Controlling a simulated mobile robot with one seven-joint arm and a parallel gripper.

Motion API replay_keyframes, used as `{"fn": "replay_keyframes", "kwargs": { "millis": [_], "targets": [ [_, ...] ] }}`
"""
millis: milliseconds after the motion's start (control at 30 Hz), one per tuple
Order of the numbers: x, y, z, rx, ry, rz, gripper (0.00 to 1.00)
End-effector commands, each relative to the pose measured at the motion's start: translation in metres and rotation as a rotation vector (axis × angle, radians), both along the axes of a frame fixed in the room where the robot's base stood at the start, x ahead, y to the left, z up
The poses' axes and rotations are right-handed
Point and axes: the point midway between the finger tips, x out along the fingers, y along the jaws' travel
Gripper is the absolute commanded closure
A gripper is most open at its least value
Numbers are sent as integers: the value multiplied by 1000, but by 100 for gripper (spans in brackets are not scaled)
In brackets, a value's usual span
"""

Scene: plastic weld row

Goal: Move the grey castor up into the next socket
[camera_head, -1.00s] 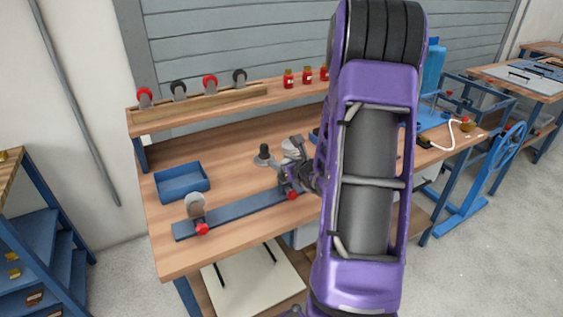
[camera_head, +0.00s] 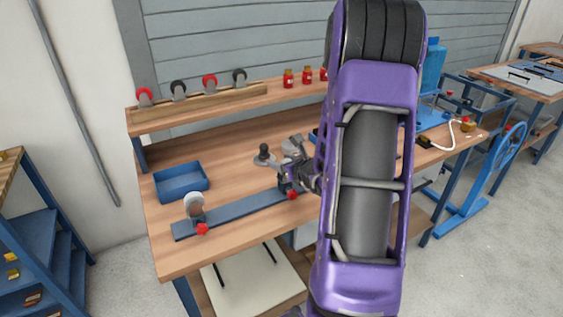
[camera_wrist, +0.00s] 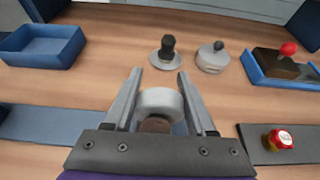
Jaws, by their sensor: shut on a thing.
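My gripper (camera_wrist: 156,80) has both fingers pressed on a pale grey castor wheel (camera_wrist: 160,100), with a brown part below it, in the wrist view. In the head view my gripper (camera_head: 287,172) is over the right part of the blue rail (camera_head: 245,206), and the held castor is hard to make out there. A red knob (camera_head: 291,195) sits at the rail near the gripper; a red knob also shows in the wrist view (camera_wrist: 279,139). Another grey castor (camera_head: 194,205) stands at the rail's left end, behind a red knob (camera_head: 202,229). The socket under my gripper is hidden.
Behind the gripper stand a black-handled tool (camera_wrist: 168,50) and a round metal pot (camera_wrist: 212,57). A blue tray with a red-knobbed block (camera_wrist: 285,66) is to their right. Red and black castors (camera_head: 209,82) line the shelf.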

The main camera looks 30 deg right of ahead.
Motion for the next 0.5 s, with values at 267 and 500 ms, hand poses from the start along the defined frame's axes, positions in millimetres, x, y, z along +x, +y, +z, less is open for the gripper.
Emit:
{"fn": "replay_keyframes", "kwargs": {
  "millis": [267,500],
  "targets": [
    [0,0,-3,-1,-1,0,100],
    [0,0,-5,0,-1,0,100]
  ]
}}
